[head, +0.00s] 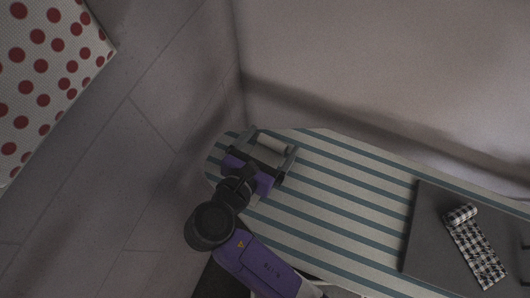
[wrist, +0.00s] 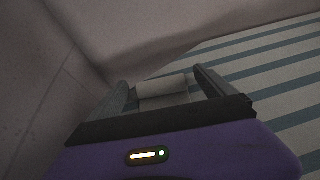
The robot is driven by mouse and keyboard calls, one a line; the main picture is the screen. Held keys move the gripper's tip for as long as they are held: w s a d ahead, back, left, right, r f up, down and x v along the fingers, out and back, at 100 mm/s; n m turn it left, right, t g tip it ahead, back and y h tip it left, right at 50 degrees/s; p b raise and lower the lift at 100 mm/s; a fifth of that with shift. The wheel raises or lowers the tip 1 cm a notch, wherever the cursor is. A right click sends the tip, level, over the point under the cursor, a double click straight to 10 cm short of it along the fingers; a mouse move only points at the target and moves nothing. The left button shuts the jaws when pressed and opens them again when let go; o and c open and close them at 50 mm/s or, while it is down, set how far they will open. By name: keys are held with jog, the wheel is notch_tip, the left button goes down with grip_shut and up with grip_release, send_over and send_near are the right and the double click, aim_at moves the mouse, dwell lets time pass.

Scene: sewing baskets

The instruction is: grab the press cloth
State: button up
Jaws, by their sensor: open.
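A pale grey-white rolled cloth (head: 276,145), perhaps the press cloth, lies at the far left end of the striped ironing board (head: 335,205). My gripper (head: 272,142) is open over that end, with one finger to each side of the roll. In the wrist view the pale roll (wrist: 162,88) shows between the two open fingers (wrist: 160,80). I cannot tell whether either finger touches it. The gripper body hides part of the board below the roll. A black-and-white checkered cloth (head: 475,248), rolled at one end, lies farther right.
The checkered cloth lies on a dark grey panel (head: 425,235) at the board's right. A wall (head: 390,70) runs close behind the board. A white surface with red dots (head: 45,75) is at upper left. The board's middle is clear.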

jog(key=c, duration=1.4)
jog(key=shift+r, duration=0.15)
